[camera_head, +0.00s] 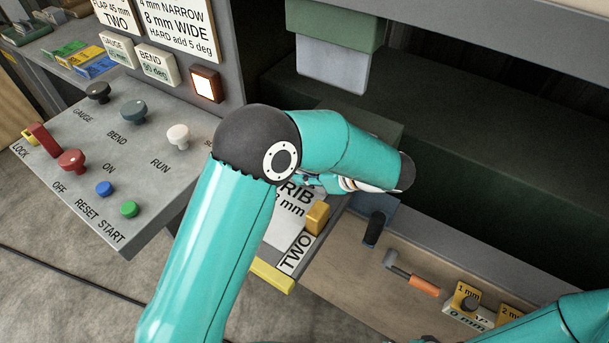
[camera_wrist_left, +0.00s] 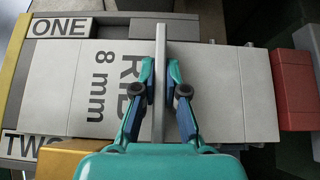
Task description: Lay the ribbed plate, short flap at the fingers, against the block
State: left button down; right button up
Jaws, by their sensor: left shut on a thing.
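The ribbed plate (camera_wrist_left: 110,95), light grey and marked "RIB 8 mm", lies under my left gripper (camera_wrist_left: 166,90). Its upright rib (camera_wrist_left: 162,45) stands between the two teal-and-blue fingers, which are shut on it. The plate also shows in the head view (camera_head: 290,222), partly hidden by my left arm. In the head view my left gripper is mostly hidden behind its own wrist. A red block (camera_wrist_left: 293,90) is at the plate's right end in the wrist view. I cannot tell which block the task names. My right gripper is out of view.
Labels "ONE" (camera_wrist_left: 60,27) and "TWO" (camera_head: 297,253) flank the plate. A yellow block (camera_head: 317,218) stands near it. A control panel (camera_head: 150,150) with knobs is at left. A green-and-grey tool (camera_head: 335,65) hangs above the dark machine bed. An orange-handled tool (camera_head: 412,276) lies at right.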

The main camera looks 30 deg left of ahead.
pick_arm(q)
jog(key=shift+w+r, duration=0.1)
jog(key=shift+w, duration=0.05)
jog(key=c, duration=0.7)
grip_release()
jog(key=shift+r+p, duration=2)
jog(key=shift+r, duration=0.45)
jog(key=v, duration=1.2)
jog(key=shift+f, duration=0.1)
